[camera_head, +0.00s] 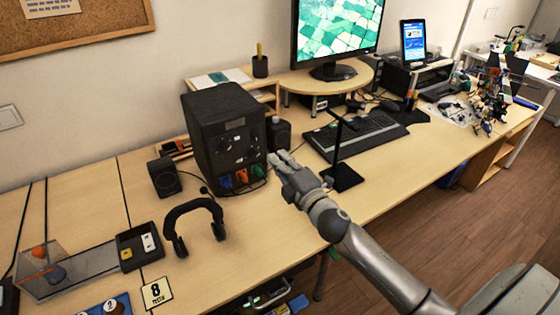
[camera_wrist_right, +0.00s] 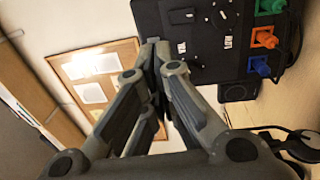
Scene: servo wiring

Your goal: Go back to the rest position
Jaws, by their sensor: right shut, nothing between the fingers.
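My right gripper (camera_head: 283,162) is in front of the right side of a black box-shaped device (camera_head: 225,135) on the desk (camera_head: 345,205). In the right wrist view the fingers (camera_wrist_right: 157,55) of this gripper are closed together and hold nothing. The device carries knobs and blue, orange and green plugs (camera_head: 241,175) low on its front. In the wrist view the device (camera_wrist_right: 205,40) shows at the upper right, with its orange plug (camera_wrist_right: 264,38). A gap between fingers and device cannot be judged exactly. My left gripper is in neither view.
Black headphones (camera_head: 195,212) stand left of the gripper, and a small speaker (camera_head: 166,177) is behind them. A keyboard (camera_head: 355,137) and a monitor (camera_head: 335,35) are to the right. A black tray (camera_head: 139,259) lies at the left. The desk's front edge runs below my right arm.

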